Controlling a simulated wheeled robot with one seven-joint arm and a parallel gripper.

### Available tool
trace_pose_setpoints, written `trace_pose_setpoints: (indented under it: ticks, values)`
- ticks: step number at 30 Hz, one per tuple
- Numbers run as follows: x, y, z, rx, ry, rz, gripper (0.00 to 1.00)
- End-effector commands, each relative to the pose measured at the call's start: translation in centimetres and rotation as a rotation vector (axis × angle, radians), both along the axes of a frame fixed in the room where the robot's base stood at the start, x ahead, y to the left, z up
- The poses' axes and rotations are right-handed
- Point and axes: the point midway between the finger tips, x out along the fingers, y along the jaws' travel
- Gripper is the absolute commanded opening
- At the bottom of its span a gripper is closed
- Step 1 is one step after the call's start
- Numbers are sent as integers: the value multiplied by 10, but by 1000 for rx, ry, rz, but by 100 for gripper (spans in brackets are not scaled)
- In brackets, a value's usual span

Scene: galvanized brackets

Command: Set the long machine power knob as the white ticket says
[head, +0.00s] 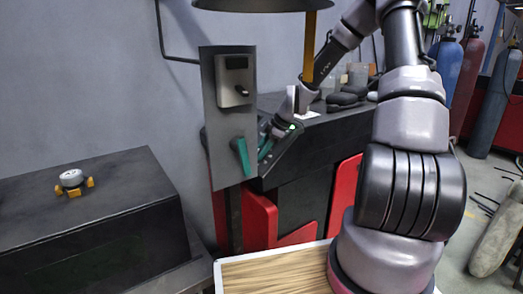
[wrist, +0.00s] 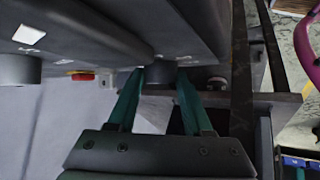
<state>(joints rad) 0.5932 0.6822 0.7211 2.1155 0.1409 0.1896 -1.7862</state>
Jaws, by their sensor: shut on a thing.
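My gripper (wrist: 160,78) has its two green fingers on either side of a dark round knob (wrist: 159,71) on the underside or face of a dark machine panel (wrist: 100,38), closed on it. In the head view my gripper (head: 265,150) reaches down at the left end of the long dark machine (head: 330,128), and the knob is hidden there. A second dark round knob (wrist: 18,69) is at the left in the wrist view. A white label (wrist: 28,35) is on the panel, its writing unreadable. A white piece (head: 307,114) lies on the machine top; I cannot tell if it is the ticket.
Gas cylinders (head: 447,62) stand at the back right.

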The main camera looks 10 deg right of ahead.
Motion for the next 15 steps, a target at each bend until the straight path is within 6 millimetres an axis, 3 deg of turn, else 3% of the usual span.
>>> trace_pose_setpoints:
  ticks: [15]
  values:
    - [-10, 4, -5, 115, -274, -377, 0]
